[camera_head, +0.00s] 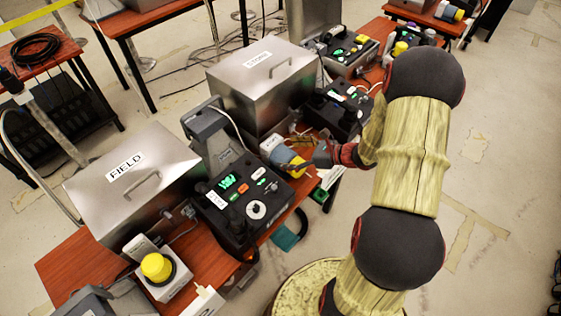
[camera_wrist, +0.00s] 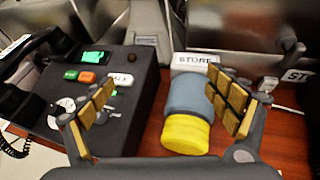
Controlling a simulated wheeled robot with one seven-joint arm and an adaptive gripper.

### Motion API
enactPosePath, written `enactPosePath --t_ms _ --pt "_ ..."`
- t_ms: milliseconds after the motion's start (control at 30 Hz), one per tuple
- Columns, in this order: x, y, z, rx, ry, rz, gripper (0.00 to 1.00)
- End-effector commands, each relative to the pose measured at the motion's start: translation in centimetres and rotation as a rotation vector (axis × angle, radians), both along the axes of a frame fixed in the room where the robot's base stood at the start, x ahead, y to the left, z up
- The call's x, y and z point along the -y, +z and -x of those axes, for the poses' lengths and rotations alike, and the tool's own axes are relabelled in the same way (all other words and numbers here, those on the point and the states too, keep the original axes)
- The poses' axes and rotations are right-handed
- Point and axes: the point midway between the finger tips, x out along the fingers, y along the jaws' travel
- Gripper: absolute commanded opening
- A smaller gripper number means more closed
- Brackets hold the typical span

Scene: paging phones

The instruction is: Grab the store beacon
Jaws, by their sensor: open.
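The store beacon (camera_wrist: 187,137) lies on its side on the orange-brown table, a blue-grey body with a yellow cap toward my wrist camera. A white tag reading STORE (camera_wrist: 195,61) stands at its far end. In the head view the beacon (camera_head: 287,157) is beside the black phone console, partly behind my gripper (camera_head: 313,157). In the wrist view my gripper (camera_wrist: 163,78) is open, with gold-padded fingers on either side of the beacon. The right finger looks close to the beacon's side; I cannot tell if it touches. The left finger is over the console's edge.
A black phone console (camera_head: 242,200) with a green display stands left of the beacon. A steel STORE box (camera_head: 235,90) is behind it and a steel FIELD box (camera_head: 170,160) farther left. Another yellow beacon (camera_head: 157,267) stands upright near the table's front end.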

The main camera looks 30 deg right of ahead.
Motion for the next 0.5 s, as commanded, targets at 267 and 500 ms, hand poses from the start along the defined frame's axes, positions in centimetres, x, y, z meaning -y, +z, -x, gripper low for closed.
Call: enactPosePath --t_ms 267,500 --pt "5.6 -5.7 -0.1 -0.051 -0.266 -0.171 0.89" --pt "4.7 -6.9 -2.0 -0.053 -0.273 -0.175 0.89"
